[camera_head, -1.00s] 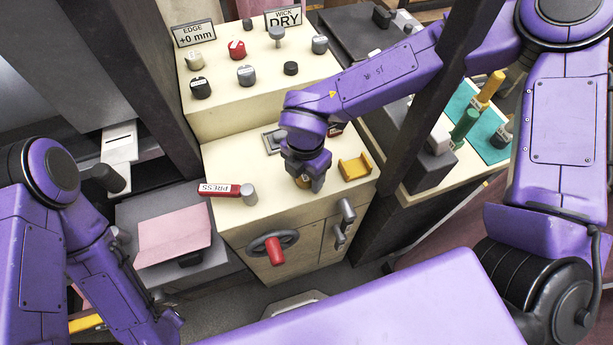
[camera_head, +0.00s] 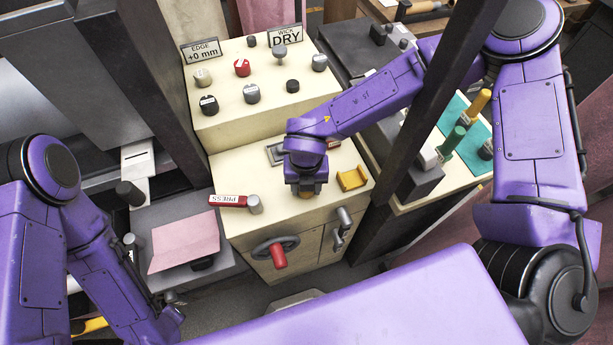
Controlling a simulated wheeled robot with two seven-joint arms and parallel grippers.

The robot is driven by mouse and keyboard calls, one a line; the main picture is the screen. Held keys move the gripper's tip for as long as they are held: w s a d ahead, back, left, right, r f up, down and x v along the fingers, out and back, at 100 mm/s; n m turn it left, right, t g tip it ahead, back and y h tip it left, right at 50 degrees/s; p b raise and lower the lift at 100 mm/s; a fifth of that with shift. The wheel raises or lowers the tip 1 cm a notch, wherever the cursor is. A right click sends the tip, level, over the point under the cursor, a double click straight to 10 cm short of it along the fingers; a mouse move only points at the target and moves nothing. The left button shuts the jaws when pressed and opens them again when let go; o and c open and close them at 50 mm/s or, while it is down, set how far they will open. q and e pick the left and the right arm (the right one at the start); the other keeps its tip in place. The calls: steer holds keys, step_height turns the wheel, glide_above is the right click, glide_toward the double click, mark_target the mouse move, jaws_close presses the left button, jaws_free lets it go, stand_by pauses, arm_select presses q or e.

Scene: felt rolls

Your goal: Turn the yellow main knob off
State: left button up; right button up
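A small orange-yellow piece (camera_head: 306,194), which looks like the yellow main knob, shows on the cream cabinet's lower top (camera_head: 275,208). It is mostly hidden under my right gripper (camera_head: 306,187). My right arm reaches in from the right, and its gripper points down right over the knob. The fingers are too small and covered to tell whether they are open or shut, or whether they touch the knob. My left arm is folded low at the left, and its gripper is not in view.
A yellow bracket (camera_head: 352,180) stands right of my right gripper. The raised panel behind holds several knobs, including a red one (camera_head: 242,68). A dark post (camera_head: 440,100) crosses in front of my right arm.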

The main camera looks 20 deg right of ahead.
steer(key=shift+r+n, duration=0.1)
steer(key=shift+n, duration=0.2)
arm_select(q)
steer(key=shift+r, duration=0.3)
arm_select(e)
steer(key=n+p, duration=0.5)
steer(key=n, duration=0.2)
steer(key=shift+r+p, duration=0.15)
steer(key=shift+p, duration=0.25)
steer(key=shift+n, duration=0.5)
steer(key=shift+f+n, duration=0.3)
steer(key=shift+n, duration=0.3)
arm_select(q)
step_height(320, 180, up, 6)
steer(key=shift+f, duration=0.1)
